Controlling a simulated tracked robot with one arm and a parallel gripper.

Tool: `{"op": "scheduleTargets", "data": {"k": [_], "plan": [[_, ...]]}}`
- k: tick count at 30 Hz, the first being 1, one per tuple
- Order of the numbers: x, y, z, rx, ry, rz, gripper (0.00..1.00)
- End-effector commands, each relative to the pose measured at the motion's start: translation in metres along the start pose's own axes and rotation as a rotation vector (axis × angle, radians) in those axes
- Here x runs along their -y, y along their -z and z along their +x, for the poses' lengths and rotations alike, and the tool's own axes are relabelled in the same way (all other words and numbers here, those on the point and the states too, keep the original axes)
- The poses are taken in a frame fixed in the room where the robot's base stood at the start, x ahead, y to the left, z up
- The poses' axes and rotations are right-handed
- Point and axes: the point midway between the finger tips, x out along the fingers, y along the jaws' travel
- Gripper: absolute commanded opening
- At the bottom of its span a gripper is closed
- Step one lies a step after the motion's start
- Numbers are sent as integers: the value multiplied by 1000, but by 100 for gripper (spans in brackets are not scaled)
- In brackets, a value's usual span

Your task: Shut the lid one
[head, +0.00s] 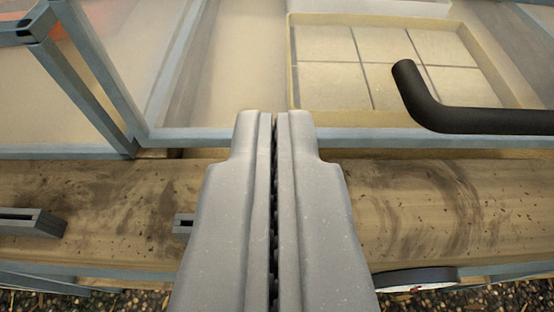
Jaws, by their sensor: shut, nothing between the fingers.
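My gripper (274,118) is shut and empty in the lower middle of the head view, its fingers pointing away. The fingertips reach the near blue-grey rail of a framed, see-through panel (330,137), in line of sight; I cannot tell whether they touch it. A black bent handle (470,120) shows at the right, over this panel. At the left, another blue-grey frame (85,70) rises at a slant, with a cloudy pane beside it. I cannot tell which of these is lid one, nor how far it is open.
A yellow-rimmed tray (291,65) with pale square tiles lies behind the handle. A stained wooden board (120,205) runs across the front, with a grey slotted block (30,222) at its left. Dark gravelly ground (60,301) shows along the bottom edge.

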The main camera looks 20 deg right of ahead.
Motion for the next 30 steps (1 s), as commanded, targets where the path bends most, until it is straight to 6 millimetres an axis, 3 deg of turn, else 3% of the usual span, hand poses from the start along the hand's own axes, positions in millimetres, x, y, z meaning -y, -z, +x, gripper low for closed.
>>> {"op": "scheduleTargets", "data": {"k": [9,22,26,30], "plan": [[2,-18,-23,0,3,-2,0],[1,-19,-27,2,3,-1,0],[-4,-8,-27,22,13,-3,0],[-17,24,-27,63,44,-14,0]]}}
